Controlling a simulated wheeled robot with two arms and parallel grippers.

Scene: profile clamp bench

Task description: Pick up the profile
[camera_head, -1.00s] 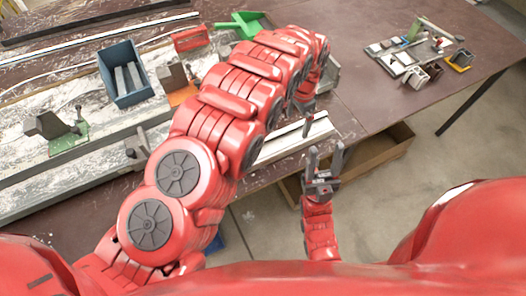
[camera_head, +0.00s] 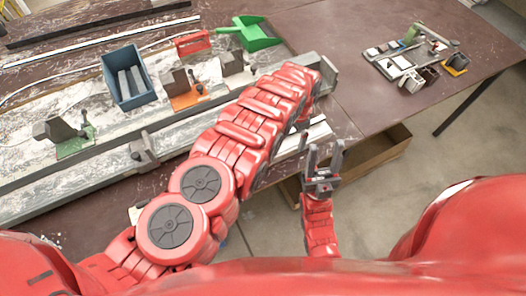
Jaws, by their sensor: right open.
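A pale metal profile (camera_head: 319,130) lies near the front edge of the table, with its left part hidden behind my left arm. My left gripper (camera_head: 303,140) is low over this profile. Only a small dark part of it shows past the arm, so I cannot tell whether its jaws are open or whether it touches the profile. My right gripper (camera_head: 324,160) is open and empty, with its fingers pointing up the picture. It stands in front of the table edge, just below and right of the profile's visible end.
A metal rail bench (camera_head: 70,187) with clamps, including a green-based one (camera_head: 75,146) and an orange-based one (camera_head: 186,95), fills the left. A blue bin (camera_head: 112,85) and a green dustpan (camera_head: 258,38) stand behind. Small parts (camera_head: 405,60) lie right.

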